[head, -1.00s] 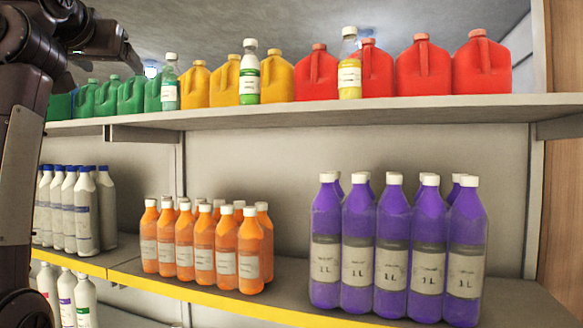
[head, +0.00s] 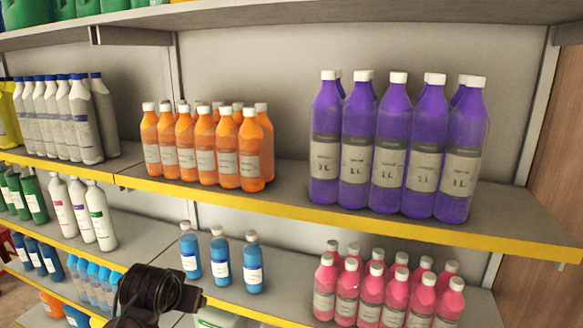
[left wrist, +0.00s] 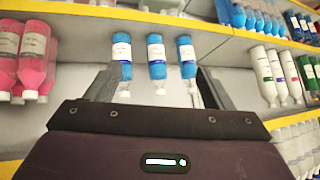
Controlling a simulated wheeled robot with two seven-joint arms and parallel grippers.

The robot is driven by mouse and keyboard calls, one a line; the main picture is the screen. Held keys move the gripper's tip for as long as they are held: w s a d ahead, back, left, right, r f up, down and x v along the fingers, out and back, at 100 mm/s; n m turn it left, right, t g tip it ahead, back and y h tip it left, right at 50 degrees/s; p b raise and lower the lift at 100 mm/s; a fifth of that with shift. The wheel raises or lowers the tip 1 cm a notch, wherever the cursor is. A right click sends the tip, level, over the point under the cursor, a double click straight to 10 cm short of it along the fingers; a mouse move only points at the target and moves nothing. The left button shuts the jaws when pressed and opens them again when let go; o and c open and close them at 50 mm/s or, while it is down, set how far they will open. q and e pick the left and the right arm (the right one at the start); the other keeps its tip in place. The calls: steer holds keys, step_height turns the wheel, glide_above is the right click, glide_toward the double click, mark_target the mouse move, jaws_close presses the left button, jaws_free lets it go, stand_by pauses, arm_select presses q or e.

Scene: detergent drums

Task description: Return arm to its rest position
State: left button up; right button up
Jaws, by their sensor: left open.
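My left gripper (left wrist: 157,76) shows in the left wrist view with its two dark fingers spread apart and nothing held between them. Three blue bottles with white labels (left wrist: 156,55) show beyond the fingers, upside down in that picture. In the head view a dark part of my left arm (head: 155,292) is at the bottom, in front of the lower shelves; its fingers cannot be made out there. The same three blue bottles (head: 220,258) stand on the shelf just above and right of it. My right gripper is in neither view.
Orange bottles (head: 205,152) and purple bottles (head: 389,150) stand on the yellow-edged middle shelf (head: 300,206). Pink bottles (head: 370,295) stand on the lower shelf at right. White bottles (head: 80,215) and small light-blue bottles (head: 92,285) are at left, near my arm.

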arm_select(q)
steer(key=s+d+f+g, duration=0.1)
steer(key=s+f+g, duration=0.1)
steer(key=s+f, duration=0.5)
steer(key=s+d+f+g+h, duration=0.1)
steer(key=s+d+f, duration=0.1)
steer(key=s, duration=0.9)
steer(key=s+d+f+g, duration=0.1)
steer(key=s+f+g, duration=0.1)
steer(key=s+f, duration=0.5)
step_height(320, 180, down, 33)
steer(key=s+g+b, duration=0.1)
steer(key=s+b, duration=0.2)
steer(key=b, duration=0.5)
steer(key=s+a+f+b, duration=0.1)
steer(key=s+f+b, duration=0.2)
steer(key=s+f, duration=0.7)
steer(key=s+a+f+m+g+b, duration=0.1)
steer(key=s+a+f+b, duration=0.1)
steer(key=s+f, duration=0.8)
step_height(320, 180, down, 8)
steer(key=shift+s+a+r+b, duration=0.15)
steer(key=shift+a+b, duration=0.15)
steer(key=shift+b, duration=0.45)
